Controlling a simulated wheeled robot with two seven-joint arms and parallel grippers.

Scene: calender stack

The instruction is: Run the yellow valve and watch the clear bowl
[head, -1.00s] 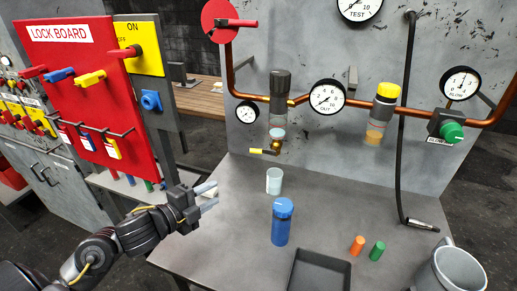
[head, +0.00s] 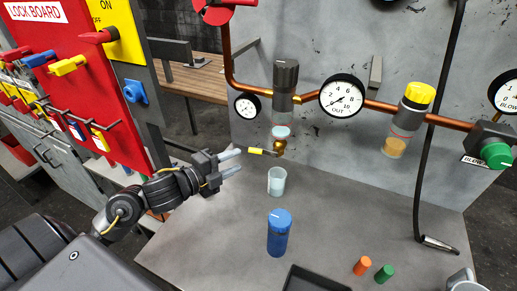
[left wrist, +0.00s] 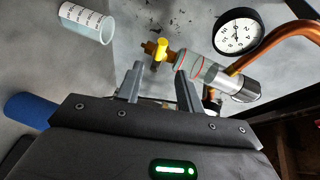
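The yellow valve (head: 256,151) is a small yellow lever on a brass fitting below a clear bowl (head: 281,133) on the copper pipe. In the left wrist view the yellow valve (left wrist: 161,50) stands just beyond the fingertips, and the clear bowl (left wrist: 195,68), with red lines, lies to its right. My left gripper (head: 240,163) is open and empty, left of the valve and apart from it; its two fingers also show in the left wrist view (left wrist: 158,80).
A clear cup (head: 276,182) stands below the valve. A blue-capped bottle (head: 279,238) and a black tray (head: 312,281) are nearer. A second unit with a yellow cap (head: 420,94) holds amber liquid. A black hose (head: 427,170) hangs at right. The red lock board (head: 85,90) is left.

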